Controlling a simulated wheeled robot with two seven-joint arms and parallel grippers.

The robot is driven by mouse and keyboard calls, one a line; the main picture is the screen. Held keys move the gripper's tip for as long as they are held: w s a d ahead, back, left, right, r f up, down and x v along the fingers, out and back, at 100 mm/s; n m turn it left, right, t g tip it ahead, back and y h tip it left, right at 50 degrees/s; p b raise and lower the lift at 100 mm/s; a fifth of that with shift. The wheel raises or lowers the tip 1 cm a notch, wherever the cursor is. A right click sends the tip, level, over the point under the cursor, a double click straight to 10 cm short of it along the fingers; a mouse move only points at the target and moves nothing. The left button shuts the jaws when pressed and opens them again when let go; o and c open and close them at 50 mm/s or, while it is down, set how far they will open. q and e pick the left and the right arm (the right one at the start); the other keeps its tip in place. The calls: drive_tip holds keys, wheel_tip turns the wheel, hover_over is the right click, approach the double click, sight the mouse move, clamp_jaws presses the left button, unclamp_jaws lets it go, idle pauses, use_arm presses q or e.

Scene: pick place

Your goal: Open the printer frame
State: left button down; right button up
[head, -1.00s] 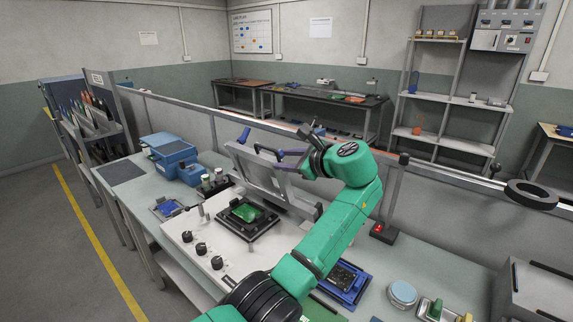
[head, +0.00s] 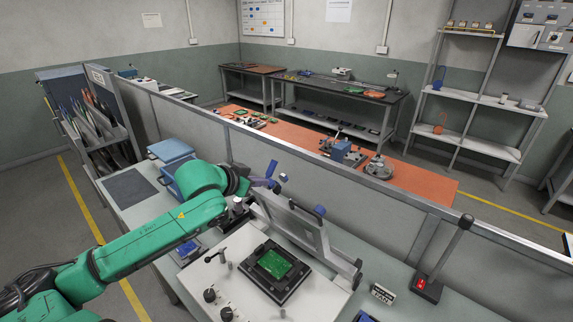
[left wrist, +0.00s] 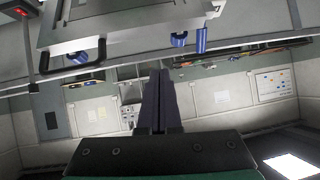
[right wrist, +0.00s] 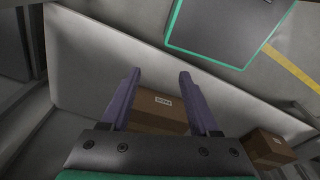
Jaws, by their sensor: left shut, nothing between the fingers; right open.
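The printer frame (head: 306,232) is a grey rectangular frame with a black handle, hinged up and leaning back from the white printer (head: 235,252). Its lower face is clear of the green board (head: 274,264) in the black holder. In the left wrist view the frame (left wrist: 130,22) shows at the top, with its handle and blue knobs. My left gripper (head: 278,179) is shut and empty by the frame's upper left corner; contact is unclear. Its fingers (left wrist: 160,75) are together. My right gripper (right wrist: 158,75) is open and empty, away from the printer.
A grey partition (head: 345,195) runs behind the bench. A blue bin (head: 171,150) stands left of the printer and a lever on a red-switch base (head: 428,288) to the right. Brown boxes (right wrist: 158,112) lie below my right gripper.

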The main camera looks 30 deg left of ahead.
sight(286, 203)
use_arm(q)
drive_tip(key=shift+h, duration=0.7)
drive_tip(key=w+d, duration=0.1)
drive_tip(key=w+d+f, duration=0.1)
drive_tip(key=d, duration=0.1)
drive_tip(key=w+d, duration=0.1)
drive_tip(key=d, duration=0.1)
drive_tip(key=shift+d+f, duration=0.15)
drive_tip(key=shift+f, duration=0.1)
drive_tip(key=x, duration=0.5)
drive_tip(key=shift+w+f, duration=0.45)
drive_tip(key=shift+f, duration=0.2)
drive_tip(key=shift+s+f+g+b, duration=0.3)
drive_tip(key=shift+s+f+b, duration=0.2)
drive_tip(key=shift+s+b, duration=0.25)
drive_tip(key=b, duration=0.5)
drive_tip(key=s+a+b, duration=0.1)
drive_tip(key=b, duration=0.4)
drive_tip(key=shift+s+f, duration=0.25)
drive_tip(key=shift+f, duration=0.1)
drive_tip(key=shift+s+d+r+b, duration=0.2)
drive_tip(key=shift+s+b, duration=0.05)
drive_tip(key=shift+b, duration=0.45)
drive_tip(key=shift+r, duration=0.2)
use_arm(e)
wheel_tip(286, 203, down, 12)
drive_tip(key=s+d, duration=0.1)
drive_tip(key=d, duration=0.1)
drive_tip(key=shift+d+f, duration=0.2)
